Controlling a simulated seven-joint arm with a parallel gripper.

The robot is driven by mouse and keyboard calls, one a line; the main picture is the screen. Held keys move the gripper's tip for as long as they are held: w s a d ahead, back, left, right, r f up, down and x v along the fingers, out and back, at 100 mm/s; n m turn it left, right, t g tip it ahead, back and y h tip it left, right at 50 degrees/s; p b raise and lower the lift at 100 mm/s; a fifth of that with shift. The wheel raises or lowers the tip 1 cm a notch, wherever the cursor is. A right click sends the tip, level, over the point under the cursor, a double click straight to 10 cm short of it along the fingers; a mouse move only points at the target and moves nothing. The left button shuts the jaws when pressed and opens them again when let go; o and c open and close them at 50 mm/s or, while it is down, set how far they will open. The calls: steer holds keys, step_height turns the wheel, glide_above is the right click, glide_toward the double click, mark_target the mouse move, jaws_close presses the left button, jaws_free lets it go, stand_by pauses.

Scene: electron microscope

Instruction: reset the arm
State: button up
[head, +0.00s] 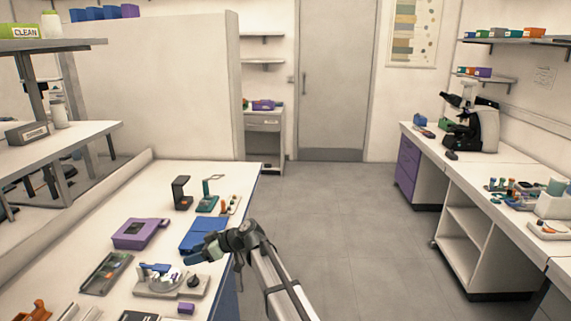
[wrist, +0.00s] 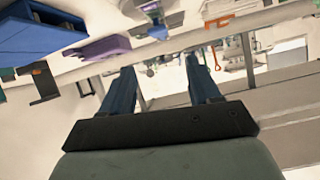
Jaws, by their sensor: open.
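My gripper (head: 193,258) is at the end of my arm, over the right part of the left bench (head: 88,238) in the head view. It points to the left, close to a blue box and a grey-white device. In the wrist view the two dark blue fingers of my gripper (wrist: 164,85) stand apart with nothing between them. The wrist picture is tilted, with bench objects along its top. The head view does not show clearly whether the fingers touch anything below.
Near my gripper are a blue box (head: 203,233), a purple box (head: 140,233), a device with a round part (head: 172,281) and a dark tray (head: 106,272). A microscope (head: 473,122) stands on the right bench. The floor (head: 335,225) between the benches is clear.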

steer(key=s+d+f+m+h, duration=0.4)
steer(key=s+d+f, duration=0.1)
steer(key=d+f, duration=0.55)
steer(key=s+d+f+m+h, duration=0.4)
steer(key=s+d+f+m, duration=0.15)
steer(key=d+f, duration=0.45)
steer(key=s+d+f+m+h, duration=0.35)
steer(key=s+d+f, duration=0.25)
steer(key=d+f, duration=0.4)
steer(key=s+d+f+m+g, duration=0.1)
steer(key=s+d+f+g, duration=0.1)
steer(key=s+d+f, duration=0.4)
steer(key=s+d+f+m+g+h, duration=0.1)
steer(key=s+d+f, duration=0.4)
steer(key=s, duration=0.8)
steer(key=s+d+f+m+g, duration=0.1)
steer(key=s+d+f+g, duration=0.2)
steer(key=s+d+f, duration=0.3)
steer(key=s+d, duration=0.2)
steer(key=s, duration=0.2)
steer(key=shift+s+f+g, duration=0.35)
steer(key=shift+g, duration=0.05)
steer(key=shift+o, duration=0.8)
steer(key=shift+w+d+m, duration=0.1)
steer(key=shift+d+m, duration=0.15)
steer(key=shift+m, duration=0.05)
